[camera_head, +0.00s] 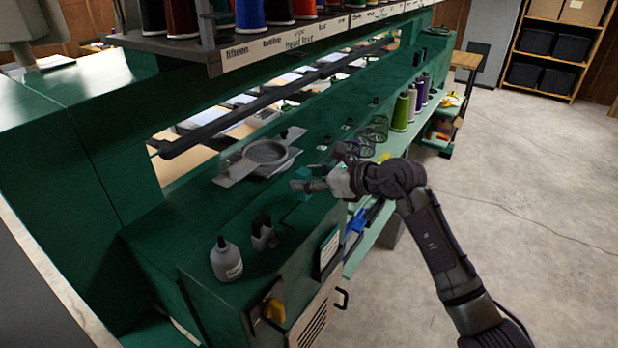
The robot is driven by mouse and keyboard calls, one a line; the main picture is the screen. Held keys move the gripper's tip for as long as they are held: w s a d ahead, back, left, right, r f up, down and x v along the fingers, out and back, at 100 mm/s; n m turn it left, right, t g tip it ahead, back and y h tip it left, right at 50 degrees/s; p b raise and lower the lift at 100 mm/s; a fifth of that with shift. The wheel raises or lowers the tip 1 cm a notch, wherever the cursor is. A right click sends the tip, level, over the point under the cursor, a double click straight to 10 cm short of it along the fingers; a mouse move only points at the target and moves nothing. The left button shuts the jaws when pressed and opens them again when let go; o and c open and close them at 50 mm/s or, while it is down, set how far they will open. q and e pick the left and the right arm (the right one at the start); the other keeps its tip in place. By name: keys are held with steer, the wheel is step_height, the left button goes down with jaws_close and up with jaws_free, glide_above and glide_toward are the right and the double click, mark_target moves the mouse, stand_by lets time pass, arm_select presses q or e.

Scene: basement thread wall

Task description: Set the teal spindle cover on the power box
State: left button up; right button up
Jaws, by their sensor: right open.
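My right gripper (305,183) reaches in from the right over the green machine top, with its fingers open and pointing left. A small teal piece (315,171), which looks like the spindle cover, shows right at the fingers. I cannot tell whether it touches them or what it rests on, since the gripper hides part of it. The green box at the near end (205,282), with a yellow switch (274,310) on its front, looks like the power box. My left gripper is not in view.
A grey bottle (226,262) and a small metal bracket (264,236) stand on the near green top. A grey round holder (264,156) lies behind. Thread cones (401,112) stand farther right. A spool shelf (290,38) overhangs the back. The floor at right is open.

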steer(key=shift+r, duration=0.15)
steer(key=b+v, duration=0.2)
steer(key=v, duration=1)
steer(key=shift+b, duration=0.3)
